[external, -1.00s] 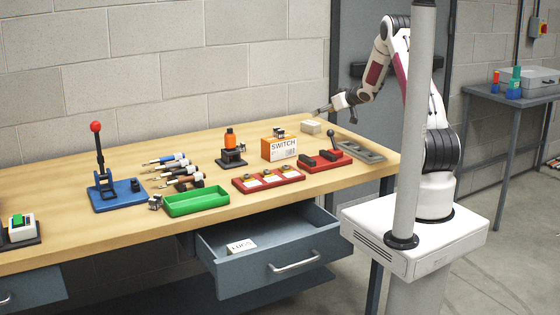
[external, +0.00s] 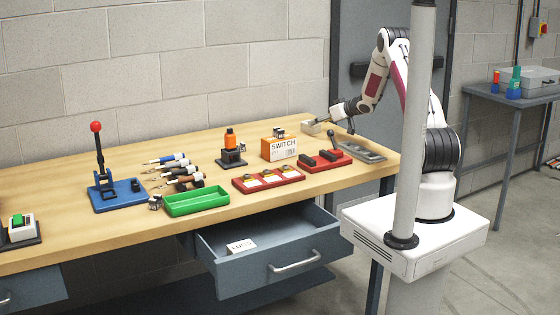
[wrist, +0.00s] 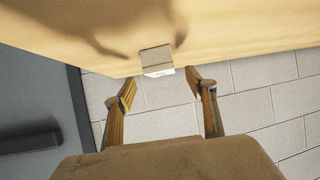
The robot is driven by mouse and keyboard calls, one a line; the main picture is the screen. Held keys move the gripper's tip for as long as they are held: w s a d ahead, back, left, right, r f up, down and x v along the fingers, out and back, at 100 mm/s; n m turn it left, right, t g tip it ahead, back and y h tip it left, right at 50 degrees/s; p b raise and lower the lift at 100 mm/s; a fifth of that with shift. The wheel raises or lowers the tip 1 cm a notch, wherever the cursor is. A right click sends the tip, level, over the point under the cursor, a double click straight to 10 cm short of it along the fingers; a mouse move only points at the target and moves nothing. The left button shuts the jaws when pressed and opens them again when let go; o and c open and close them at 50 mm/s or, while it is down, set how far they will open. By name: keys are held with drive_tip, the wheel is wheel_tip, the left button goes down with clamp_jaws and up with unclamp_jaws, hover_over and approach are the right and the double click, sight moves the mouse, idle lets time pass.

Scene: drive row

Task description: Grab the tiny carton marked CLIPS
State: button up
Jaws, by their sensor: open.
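A small pale grey-white carton (external: 311,127) sits at the back right of the bench; its print is too small to read. It also shows in the wrist view (wrist: 156,58), with a light face turned towards my gripper. My gripper (external: 324,122) is low beside this carton in the external view. In the wrist view my gripper (wrist: 161,79) has its two fingers spread, with the carton just beyond the tips and nothing held. Another small white carton (external: 241,246) lies in the open drawer, with dark lettering that looks like LUGS.
An orange and white SWITCH box (external: 279,148) stands left of my gripper. A red block with a lever (external: 322,161) and a grey tray (external: 362,152) lie in front. A green tray (external: 196,201) and the open drawer (external: 275,268) are further off.

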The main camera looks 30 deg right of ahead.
drive_tip(key=shift+w+a+f, duration=0.15)
drive_tip(key=shift+w+f, duration=0.15)
drive_tip(key=shift+w, duration=0.2)
drive_tip(key=shift+x, duration=2.6)
drive_tip(key=c, duration=1.4)
